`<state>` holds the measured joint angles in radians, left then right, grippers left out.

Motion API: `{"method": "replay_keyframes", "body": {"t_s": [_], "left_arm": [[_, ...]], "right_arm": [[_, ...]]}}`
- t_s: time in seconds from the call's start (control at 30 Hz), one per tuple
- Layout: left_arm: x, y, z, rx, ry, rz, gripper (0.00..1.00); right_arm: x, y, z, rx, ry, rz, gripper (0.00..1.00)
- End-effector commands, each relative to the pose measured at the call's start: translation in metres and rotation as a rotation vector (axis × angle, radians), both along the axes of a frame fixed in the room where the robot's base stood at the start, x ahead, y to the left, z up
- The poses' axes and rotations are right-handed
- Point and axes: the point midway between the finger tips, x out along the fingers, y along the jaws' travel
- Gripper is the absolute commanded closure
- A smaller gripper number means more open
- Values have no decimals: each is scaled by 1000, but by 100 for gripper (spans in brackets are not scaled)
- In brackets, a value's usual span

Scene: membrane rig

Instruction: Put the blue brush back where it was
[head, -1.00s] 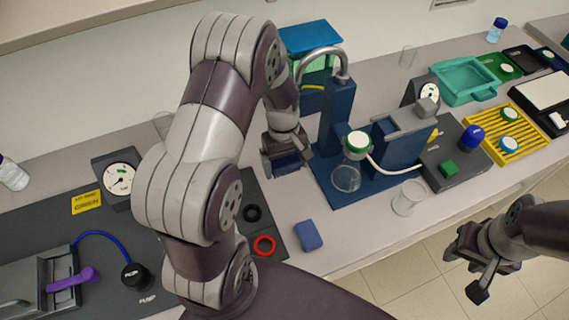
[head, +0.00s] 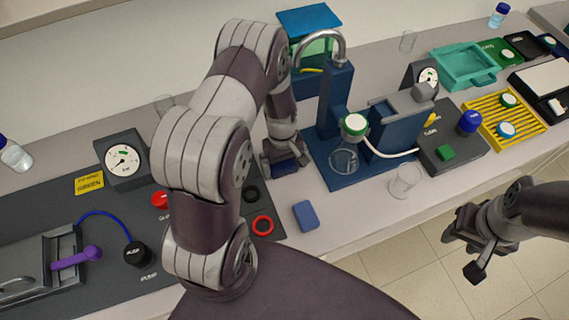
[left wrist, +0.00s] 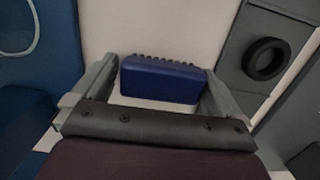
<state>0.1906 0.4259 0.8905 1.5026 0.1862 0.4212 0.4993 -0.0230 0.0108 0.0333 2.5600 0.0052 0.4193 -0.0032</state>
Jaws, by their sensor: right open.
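The blue brush (left wrist: 160,80) is a dark blue block with a row of dark bristles along its far edge. It sits between the two fingers of my left gripper (left wrist: 160,85), which touch its ends. In the head view my left gripper (head: 284,165) holds the brush (head: 287,167) low over the bench, left of the blue stand. I cannot tell whether the brush touches the bench. My right gripper (head: 474,250) is open and empty, over the floor in front of the bench.
A blue block (head: 306,215) lies near the bench's front edge. Black (head: 251,195) and red (head: 263,226) rings lie on the dark mat. The blue stand (head: 338,110) holds a flask (head: 344,160). A clear beaker (head: 405,180) stands to its right. Light bench shows around the blue block.

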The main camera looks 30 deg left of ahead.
Motion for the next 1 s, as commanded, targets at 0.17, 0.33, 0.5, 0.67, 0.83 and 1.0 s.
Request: {"method": "replay_keyframes", "body": {"t_s": [0.17, 0.33, 0.5, 0.67, 0.83, 1.0], "left_arm": [[2, 1, 9, 0, -3, 1, 0], [6, 5, 50, 1, -8, 1, 0], [9, 9, 93, 1, -6, 0, 0], [9, 10, 117, 0, -1, -1, 0], [-11, -11, 147, 26, -67, -243, 0], [-61, -43, 172, 75, -179, -678, 0]], "right_arm": [[0, 0, 1, 0, 0, 0, 57], [0, 0, -9, 0, 0, 0, 57], [0, 0, -17, 0, 0, 0, 57], [0, 0, -20, 0, 0, 0, 57], [0, 0, -20, 0, 0, 0, 57], [0, 0, -20, 0, 0, 0, 57]]}}
